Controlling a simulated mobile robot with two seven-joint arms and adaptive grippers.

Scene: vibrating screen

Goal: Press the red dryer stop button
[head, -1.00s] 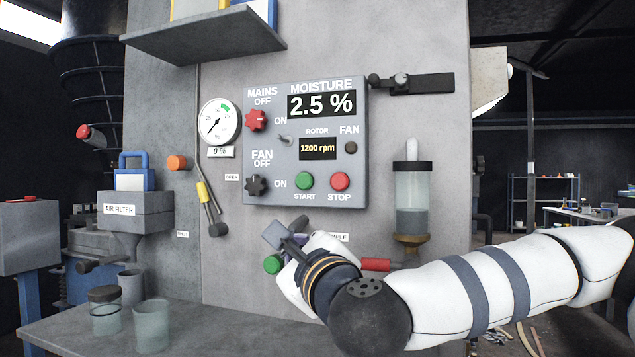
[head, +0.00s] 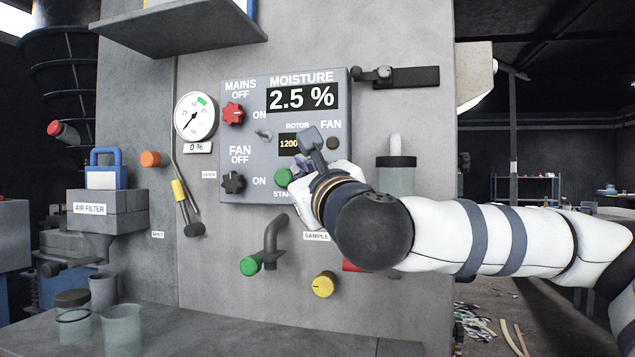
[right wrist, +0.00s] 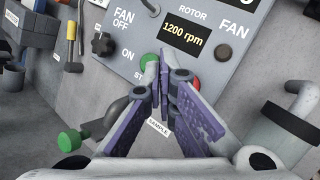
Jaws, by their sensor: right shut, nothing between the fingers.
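The grey control panel (head: 236,140) is on the wall in front of me. The red stop button is hidden behind my right gripper and wrist in the head view. In the right wrist view a small red sliver of the stop button (right wrist: 194,82) seems to show just right of the fingertips. The green start button (head: 284,176) shows left of the gripper. My right gripper (head: 301,172) is shut and empty, in front of the panel's lower part; its purple fingers (right wrist: 158,62) meet over the button row. Contact cannot be told. My left gripper is out of view.
A red mains knob (head: 233,113) and black fan knob (head: 233,182) stick out at the panel's left. Below are a green-ended pipe (head: 250,265) and a yellow knob (head: 323,284). A glass container (head: 395,178) hangs right of the panel. Jars stand on the lower-left ledge (head: 200,335).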

